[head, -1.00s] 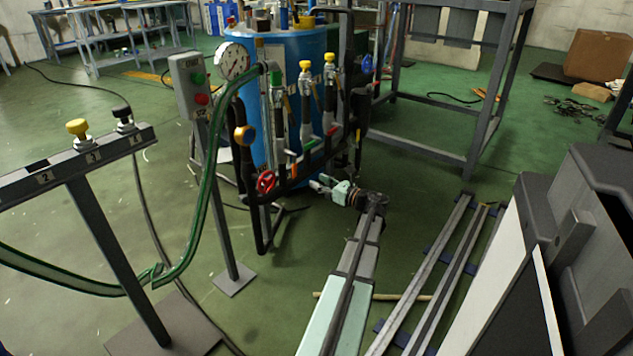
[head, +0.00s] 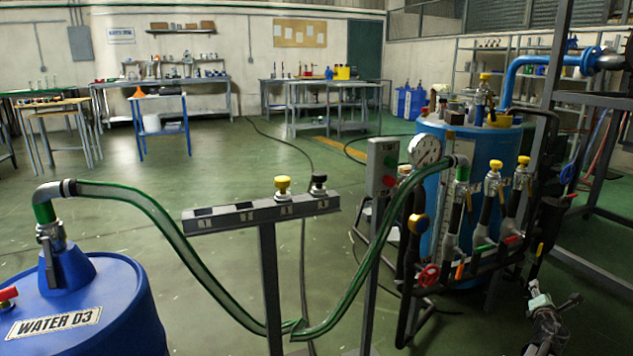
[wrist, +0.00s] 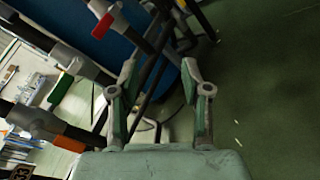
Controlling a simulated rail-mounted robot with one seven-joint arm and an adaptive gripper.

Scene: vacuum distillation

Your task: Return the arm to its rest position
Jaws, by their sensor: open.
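My gripper (wrist: 158,78) is open and empty in the wrist view, its two pale green fingers apart. Behind them are dark pipes, a red valve handle (wrist: 103,27) and a green handle (wrist: 60,90). In the head view my gripper (head: 537,298) is low at the right, just right of and below the valve manifold. My arm runs off the bottom edge there, so most of it is out of view.
The blue tank (head: 463,185) with its gauge (head: 424,150) and valves stands at the right. A control post (head: 382,168) and a fitting stand (head: 262,213) are left of it. A green hose (head: 160,225) joins the blue water drum (head: 85,305). Open floor lies behind.

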